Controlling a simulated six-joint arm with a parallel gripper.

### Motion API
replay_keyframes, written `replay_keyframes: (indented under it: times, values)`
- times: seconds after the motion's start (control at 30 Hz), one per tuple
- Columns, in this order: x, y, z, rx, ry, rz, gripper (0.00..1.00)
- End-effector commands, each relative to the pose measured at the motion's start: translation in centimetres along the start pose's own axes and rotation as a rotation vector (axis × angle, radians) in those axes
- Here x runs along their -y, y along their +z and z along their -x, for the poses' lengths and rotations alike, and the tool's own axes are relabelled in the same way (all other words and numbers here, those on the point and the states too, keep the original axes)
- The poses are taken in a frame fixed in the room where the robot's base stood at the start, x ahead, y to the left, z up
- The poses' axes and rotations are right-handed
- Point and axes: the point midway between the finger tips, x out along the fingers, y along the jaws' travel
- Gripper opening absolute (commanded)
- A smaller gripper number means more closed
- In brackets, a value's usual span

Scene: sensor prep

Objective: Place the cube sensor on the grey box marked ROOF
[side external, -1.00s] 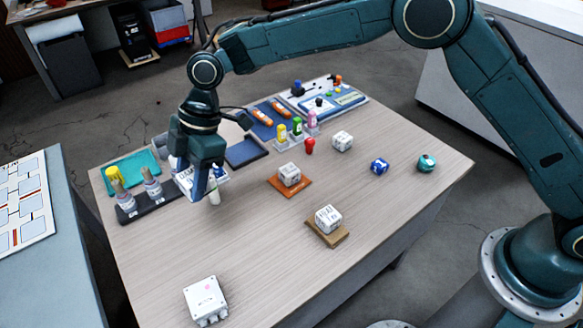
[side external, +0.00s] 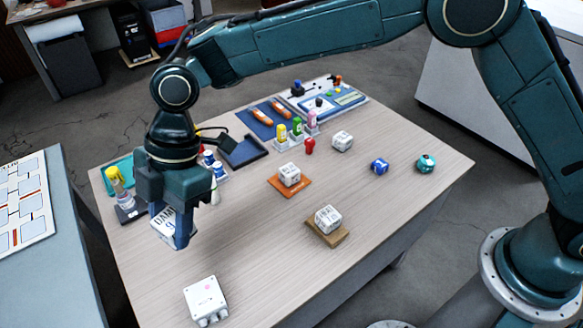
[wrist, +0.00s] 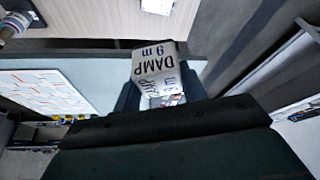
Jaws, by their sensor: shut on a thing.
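My gripper (side external: 176,225) is shut on a white cube sensor (side external: 163,228) with dark lettering. In the wrist view the cube (wrist: 155,62) reads "DAMP 9 m" on one face and sits between the fingers. It is held in the air near the table's left edge. A pale grey box (side external: 205,298) with a small pink mark on its lid and knobs along its front edge lies on the near part of the table, below and slightly right of the cube in the side view. Its lettering is too small to read.
White lettered cubes stand on an orange plate (side external: 289,187), on a wooden plate (side external: 331,233) and on the bare table (side external: 342,141). The table around the grey box is clear.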

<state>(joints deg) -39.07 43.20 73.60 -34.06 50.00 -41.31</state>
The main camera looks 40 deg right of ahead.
Motion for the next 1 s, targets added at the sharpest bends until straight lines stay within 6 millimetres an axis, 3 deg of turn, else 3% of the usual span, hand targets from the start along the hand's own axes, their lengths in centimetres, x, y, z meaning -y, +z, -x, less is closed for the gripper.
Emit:
replay_keyframes:
  times: [0.2,0.53,1.0]
  values:
    - [1.9,-2.1,0.0,0.001,-0.021,0.051,0.18]
    - [2.0,-1.8,-1.0,0.001,-0.024,0.052,0.18]
    - [2.1,1.4,-8.6,0.003,-0.026,0.051,0.18]
